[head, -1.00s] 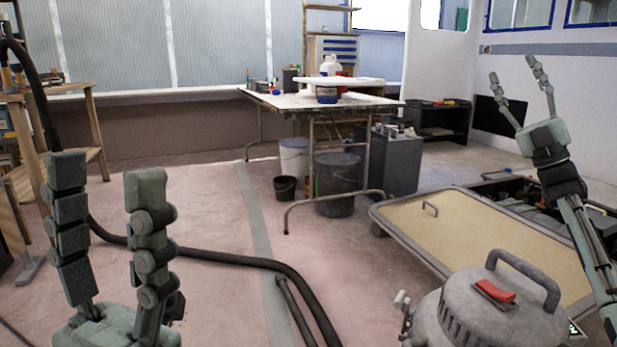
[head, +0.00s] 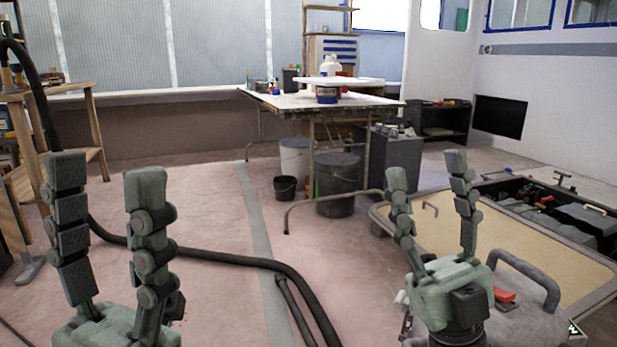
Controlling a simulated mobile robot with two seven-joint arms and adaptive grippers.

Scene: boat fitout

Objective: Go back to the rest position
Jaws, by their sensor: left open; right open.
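My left gripper (head: 107,178) is at the lower left of the head view, fingers pointing up and spread apart, open and empty. My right gripper (head: 426,172) is right of centre, also upright, open and empty. It stands in front of the grey vacuum canister (head: 543,318) with the red latch, hiding much of it. Its fingers overlap the view of the tan hatch panel (head: 520,255). Neither gripper visibly touches anything.
A black hose (head: 215,258) runs across the pink floor. A white-topped table (head: 290,102) with buckets (head: 338,180) under it stands further back. A wooden bench (head: 90,125) is at the left. The open floor (head: 200,215) between is mostly clear.

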